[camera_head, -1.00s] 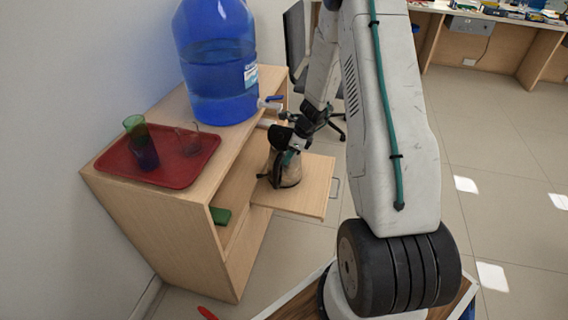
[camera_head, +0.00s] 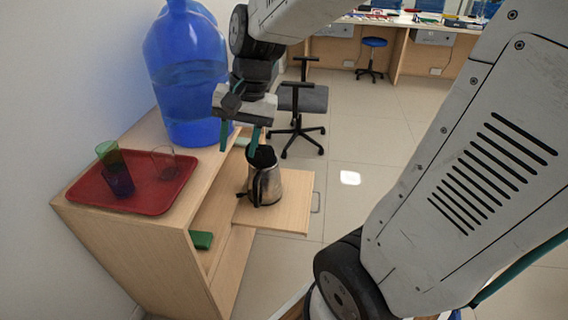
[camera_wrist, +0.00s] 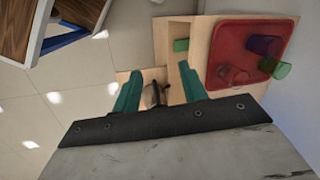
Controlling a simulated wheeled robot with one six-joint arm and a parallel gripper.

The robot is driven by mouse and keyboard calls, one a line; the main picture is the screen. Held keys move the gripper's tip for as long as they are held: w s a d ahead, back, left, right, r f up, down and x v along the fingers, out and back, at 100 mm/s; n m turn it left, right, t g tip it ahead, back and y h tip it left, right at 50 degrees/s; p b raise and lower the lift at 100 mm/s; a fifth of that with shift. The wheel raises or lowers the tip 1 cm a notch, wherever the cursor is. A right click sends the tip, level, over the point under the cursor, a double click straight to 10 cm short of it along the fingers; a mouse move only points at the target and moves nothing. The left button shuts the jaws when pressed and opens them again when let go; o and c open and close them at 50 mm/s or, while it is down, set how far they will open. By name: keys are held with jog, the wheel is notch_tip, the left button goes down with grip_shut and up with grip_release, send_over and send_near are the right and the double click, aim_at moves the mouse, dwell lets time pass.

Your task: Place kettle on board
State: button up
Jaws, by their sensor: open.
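The kettle (camera_head: 265,183) is silver with a black lid and black handle. It stands upright on the pull-out wooden board (camera_head: 286,212) of the cabinet. My gripper (camera_head: 239,146) is open and empty above the kettle, with its teal fingers pointing down. In the wrist view the kettle (camera_wrist: 154,96) shows between and beyond the open fingers of my gripper (camera_wrist: 158,85), partly dark and small. The fingers look apart from the kettle.
A red tray (camera_head: 150,205) with cups lies on the cabinet top (camera_head: 88,186). A large blue water bottle (camera_head: 188,80) stands behind it. A green object (camera_head: 201,240) sits on the shelf below. An office chair (camera_head: 300,100) stands beyond the board.

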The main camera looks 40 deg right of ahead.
jog(key=s+a+r+n+h, duration=0.1)
jog(key=s+r+n+h, duration=0.1)
jog(key=s+n, duration=0.6)
jog(key=shift+s+r+h, duration=0.3)
jog(key=shift+s+r, duration=0.4)
jog(key=shift+s, duration=2.6)
